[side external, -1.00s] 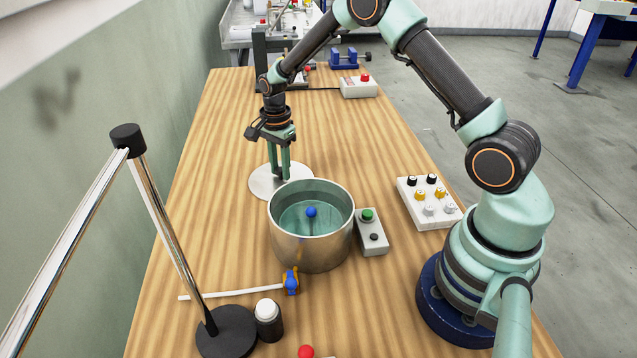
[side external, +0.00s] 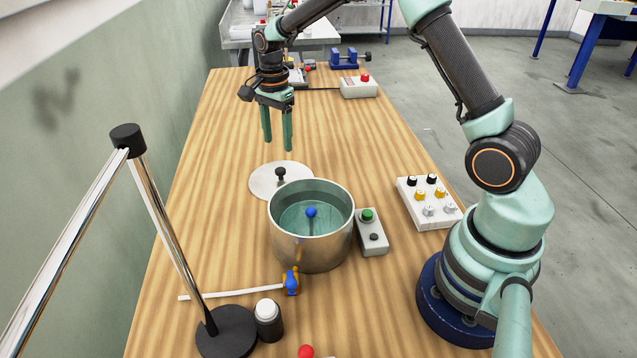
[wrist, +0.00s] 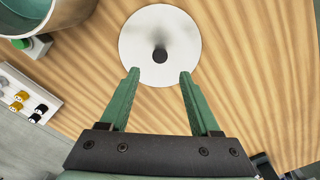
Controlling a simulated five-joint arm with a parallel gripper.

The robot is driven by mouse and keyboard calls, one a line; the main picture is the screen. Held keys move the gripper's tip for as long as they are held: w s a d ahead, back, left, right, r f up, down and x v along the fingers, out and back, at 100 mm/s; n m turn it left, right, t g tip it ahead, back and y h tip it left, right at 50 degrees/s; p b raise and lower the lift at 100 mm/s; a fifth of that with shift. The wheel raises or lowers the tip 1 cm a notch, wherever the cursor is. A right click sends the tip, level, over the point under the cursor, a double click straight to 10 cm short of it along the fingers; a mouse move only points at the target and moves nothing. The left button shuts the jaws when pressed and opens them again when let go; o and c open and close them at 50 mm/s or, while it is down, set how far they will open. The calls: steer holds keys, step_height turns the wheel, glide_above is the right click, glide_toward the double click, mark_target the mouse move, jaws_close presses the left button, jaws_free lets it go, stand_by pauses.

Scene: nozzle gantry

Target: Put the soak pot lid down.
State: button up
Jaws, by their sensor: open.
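The soak pot lid (side external: 262,182), a flat pale disc with a dark knob (side external: 281,175), lies on the wooden table behind the pot in the side view. In the wrist view the lid (wrist: 185,35) lies ahead of my fingertips, its knob (wrist: 160,54) centred between them. My gripper (side external: 277,146) is open and empty above and behind the lid, apart from it; its two green fingers also show in the wrist view (wrist: 158,75). The steel soak pot (side external: 312,248) stands uncovered, holding teal liquid and a blue ball on a thin stem (side external: 311,213).
A box with a green button (side external: 372,240) stands right of the pot, and a knob panel (side external: 427,204) is farther right. A lamp stand (side external: 228,335) and a white rod with a blue-orange fitting (side external: 235,292) are at front left. The table behind the lid is largely clear.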

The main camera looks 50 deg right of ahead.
steer(key=s+a+r+n+t, duration=0.1)
steer(key=s+a+r+n, duration=0.1)
steer(key=s+r+n, duration=0.35)
steer(key=s+a+r+n+t, duration=0.2)
steer(key=s+r+n, duration=0.1)
steer(key=r, duration=0.6)
steer(key=s+a+n+t, duration=0.2)
steer(key=s+n, duration=0.7)
steer(key=s, duration=0.2)
steer(key=shift+s+a+r+t, duration=0.2)
steer(key=shift+s+t, duration=0.1)
steer(key=shift+s, duration=0.1)
